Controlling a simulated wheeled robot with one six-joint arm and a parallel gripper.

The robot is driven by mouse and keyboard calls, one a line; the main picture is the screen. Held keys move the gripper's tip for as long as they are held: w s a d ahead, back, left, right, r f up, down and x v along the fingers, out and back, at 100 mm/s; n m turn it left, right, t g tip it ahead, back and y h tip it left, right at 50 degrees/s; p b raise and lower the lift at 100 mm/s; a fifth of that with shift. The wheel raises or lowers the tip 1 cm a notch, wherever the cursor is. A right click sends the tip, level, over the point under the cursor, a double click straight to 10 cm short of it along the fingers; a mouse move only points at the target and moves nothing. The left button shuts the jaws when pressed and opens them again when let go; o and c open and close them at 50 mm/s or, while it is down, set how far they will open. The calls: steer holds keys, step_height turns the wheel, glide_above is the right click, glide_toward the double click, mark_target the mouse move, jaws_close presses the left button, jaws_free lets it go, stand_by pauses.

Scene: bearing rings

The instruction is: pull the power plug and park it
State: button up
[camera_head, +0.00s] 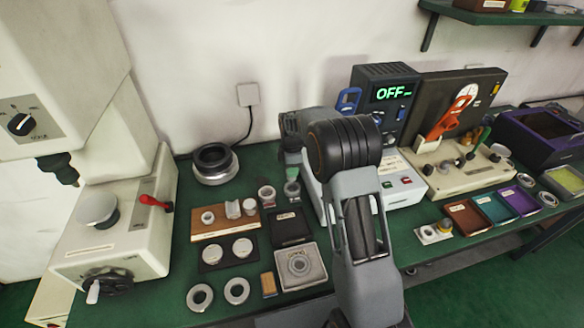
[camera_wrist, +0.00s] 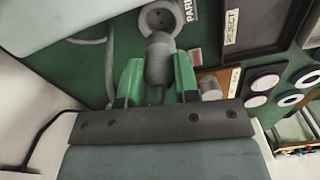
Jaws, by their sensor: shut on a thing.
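My gripper (camera_wrist: 157,78) has green fingers shut on a grey plug (camera_wrist: 158,58), which sits between them in the wrist view. The plug's front end overlaps the near edge of a round grey park socket (camera_wrist: 159,17), beside a PARK label (camera_wrist: 189,10). I cannot tell whether plug and socket touch. In the head view my gripper (camera_head: 292,173) points down behind the black tray, with its green fingers just visible and the rest partly hidden by my arm. A dark unit (camera_head: 385,92) at the back shows OFF in green.
The black REJECT tray (camera_wrist: 262,12) lies right of the socket. A wooden block with ring parts (camera_head: 221,224), a grey fixture (camera_head: 300,266) and loose rings (camera_head: 200,297) stand near. A white press machine (camera_head: 125,230) fills the left. A cable (camera_wrist: 108,62) curves left of the fingers.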

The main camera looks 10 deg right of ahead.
mark_target(293, 180)
steer(key=shift+d+f+b, duration=0.1)
steer(key=shift+f+b, duration=1.55)
steer(key=shift+f, duration=0.95)
steer(key=shift+f+b, duration=0.35)
steer(key=shift+f, duration=0.25)
steer(key=o, duration=0.7)
steer(key=shift+c, duration=0.2)
steer(key=shift+r, duration=0.15)
steer(key=shift+r+p, duration=3.8)
steer(key=shift+r, duration=1.6)
